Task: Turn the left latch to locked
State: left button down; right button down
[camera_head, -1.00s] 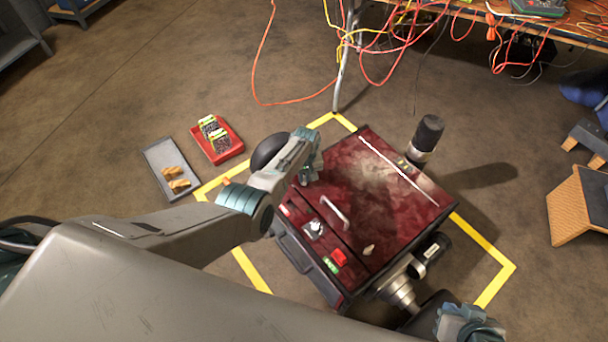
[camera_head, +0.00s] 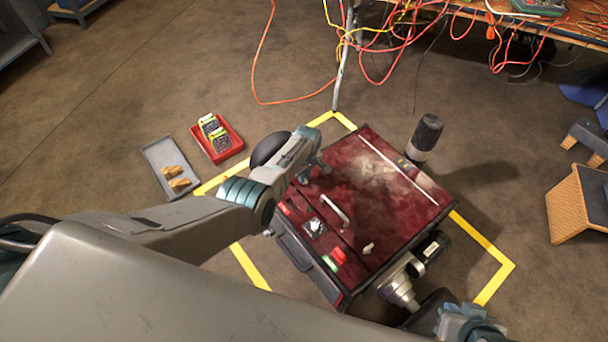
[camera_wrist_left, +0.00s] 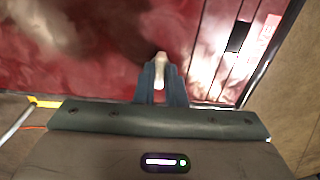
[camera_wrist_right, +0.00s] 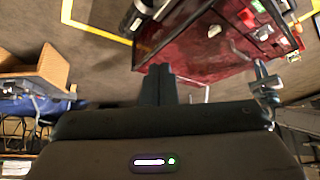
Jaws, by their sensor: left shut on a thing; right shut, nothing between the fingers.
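The dark red machine box (camera_head: 390,195) stands on the floor inside a yellow outline. My left gripper (camera_head: 310,172) is over its far-left corner. In the left wrist view my left gripper (camera_wrist_left: 161,82) is shut on the left latch (camera_wrist_left: 160,60), a small pale knob on the red lid; the fingers hide its lower part. In the head view this latch is hidden by the gripper. Another pale latch (camera_head: 368,247) sits near the lid's front edge, apart from both grippers. My right gripper (camera_wrist_right: 158,85) is shut and empty, beside the box in the right wrist view.
A silver handle (camera_head: 336,210) and red and green buttons (camera_head: 333,260) are on the box. A red tray (camera_head: 222,150) and a grey tray (camera_head: 160,160) lie to its left. Dark cylinders stick out at its right. Cables hang from the bench behind.

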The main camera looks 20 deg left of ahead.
pick_arm(q)
jog(key=c, duration=1.5)
grip_release()
